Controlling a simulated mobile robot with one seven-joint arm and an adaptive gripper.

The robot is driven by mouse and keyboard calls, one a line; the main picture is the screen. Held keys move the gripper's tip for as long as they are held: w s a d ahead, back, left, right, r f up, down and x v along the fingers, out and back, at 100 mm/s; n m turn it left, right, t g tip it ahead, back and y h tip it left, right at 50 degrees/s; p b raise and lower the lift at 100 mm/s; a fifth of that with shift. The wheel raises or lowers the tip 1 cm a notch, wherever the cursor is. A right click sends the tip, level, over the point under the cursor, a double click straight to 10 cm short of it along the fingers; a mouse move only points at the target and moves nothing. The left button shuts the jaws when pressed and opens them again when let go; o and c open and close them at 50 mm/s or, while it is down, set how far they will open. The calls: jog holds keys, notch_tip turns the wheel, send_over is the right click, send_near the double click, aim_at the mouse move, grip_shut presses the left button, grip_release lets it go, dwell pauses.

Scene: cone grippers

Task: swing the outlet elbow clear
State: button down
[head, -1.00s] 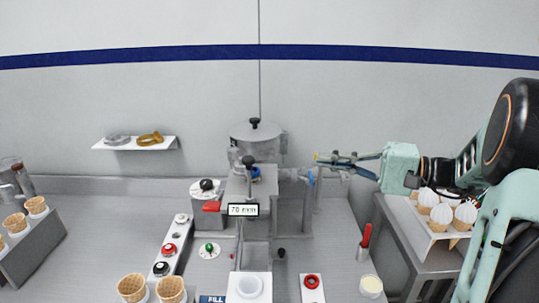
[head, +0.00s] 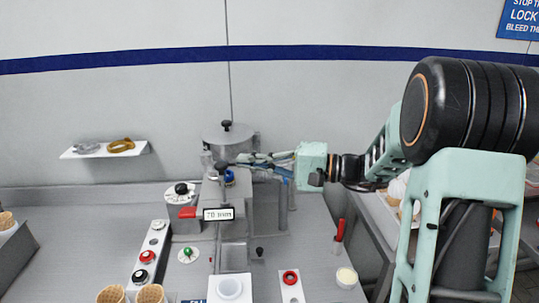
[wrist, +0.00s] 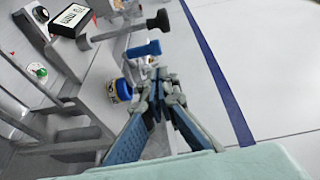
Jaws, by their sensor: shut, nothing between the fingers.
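My gripper (head: 236,160) reaches in from the right, beside the grey filling machine (head: 236,250) and just in front of its lidded hopper (head: 228,138). In the wrist view its fingers (wrist: 152,108) are shut together with nothing between them. A blue lever (wrist: 142,50) on a grey stem stands just beyond the fingertips. A blue ring with yellow marks (wrist: 122,89) sits left of the fingers; its blue also shows in the head view (head: 230,177). I cannot single out the outlet elbow with certainty; my gripper covers part of the machine's right side.
A black-knobbed rod (wrist: 160,19) crosses beyond the lever. The display reading 70 mm (head: 218,214) faces front. A red-handled tool (head: 340,231) stands at the right, near a white cup (head: 346,278). A wall shelf (head: 104,150) holds two clamp rings.

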jog(key=shift+s+a, duration=0.45)
jog(key=shift+a, duration=0.35)
jog(key=shift+a+f, duration=0.1)
jog(key=shift+s+a+f+b, duration=0.1)
jog(key=shift+s+a+b, duration=0.35)
jog(key=shift+b, duration=0.35)
jog(key=shift+s+a, duration=0.15)
jog(key=shift+a, duration=0.15)
jog(key=shift+d, duration=0.2)
